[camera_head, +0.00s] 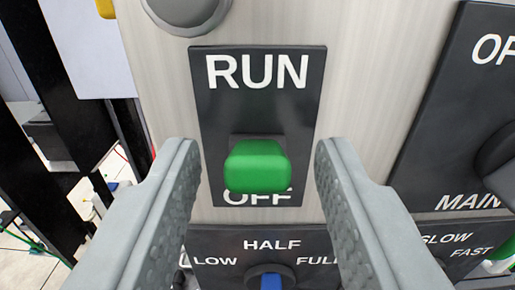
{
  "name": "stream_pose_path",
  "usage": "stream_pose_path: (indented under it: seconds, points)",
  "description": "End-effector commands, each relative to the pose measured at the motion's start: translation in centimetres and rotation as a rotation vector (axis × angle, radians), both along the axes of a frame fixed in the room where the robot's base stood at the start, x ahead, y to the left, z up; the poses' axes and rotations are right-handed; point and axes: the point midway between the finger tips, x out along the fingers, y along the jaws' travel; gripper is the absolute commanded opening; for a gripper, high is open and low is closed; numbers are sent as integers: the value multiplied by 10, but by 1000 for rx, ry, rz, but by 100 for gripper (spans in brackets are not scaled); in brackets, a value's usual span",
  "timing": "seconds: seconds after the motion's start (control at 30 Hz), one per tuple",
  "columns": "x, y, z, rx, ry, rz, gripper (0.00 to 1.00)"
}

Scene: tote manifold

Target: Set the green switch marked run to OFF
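The green switch (257,167) sticks out from a black plate (265,110) marked RUN at the top and OFF at the bottom. Its green tip hangs low over the plate and covers the upper part of the word OFF. My gripper (257,165) is open, with one grey finger on each side of the switch. Clear gaps show between the switch and both fingers, and it holds nothing. How far the fingertips are from the panel is hard to tell.
Below is a plate marked LOW, HALF, FULL with a blue-marked knob (270,278). At right is a MAIN plate with a dark knob (497,155). A grey round part (187,12) sits above. Black posts (62,95) and cables stand at left.

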Motion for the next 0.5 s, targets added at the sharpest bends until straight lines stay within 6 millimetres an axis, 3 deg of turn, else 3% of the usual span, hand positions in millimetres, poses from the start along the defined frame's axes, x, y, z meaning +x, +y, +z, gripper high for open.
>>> stream_pose_path:
  seconds: [0.27, 0.43, 0.5]
  points:
    - [1, 0, 0, 0, 0, 0, 38]
    - [1, 0, 0, 0, 0, 0, 5]
    - [1, 0, 0, 0, 0, 0, 0]
